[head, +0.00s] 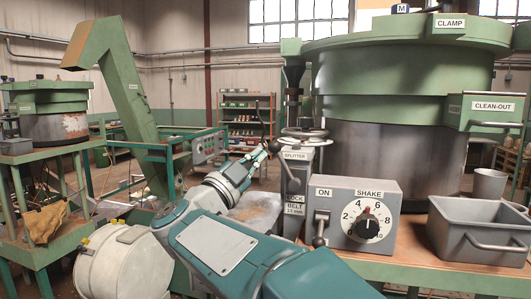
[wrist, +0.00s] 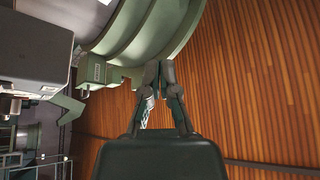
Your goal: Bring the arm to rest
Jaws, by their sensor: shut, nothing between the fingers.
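My arm (head: 215,245) reaches forward from the bottom of the head view, teal and grey. My gripper (head: 259,155) is at its far end, small in the picture, close to the left of the splitter post in the image. In the wrist view my gripper (wrist: 159,70) points up the picture, its two grey fingers drawn together at the tips with nothing between them. The green rim of a hopper (wrist: 155,35) lies beyond the fingertips. I cannot tell the exact distance between them.
The green hopper (head: 405,85) stands at right. A shake control box (head: 350,218) and a grey bin (head: 470,235) stand before it. A green chute (head: 130,100) rises at left; a white drum (head: 122,262) is at lower left. A shelf (head: 240,118) stands behind.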

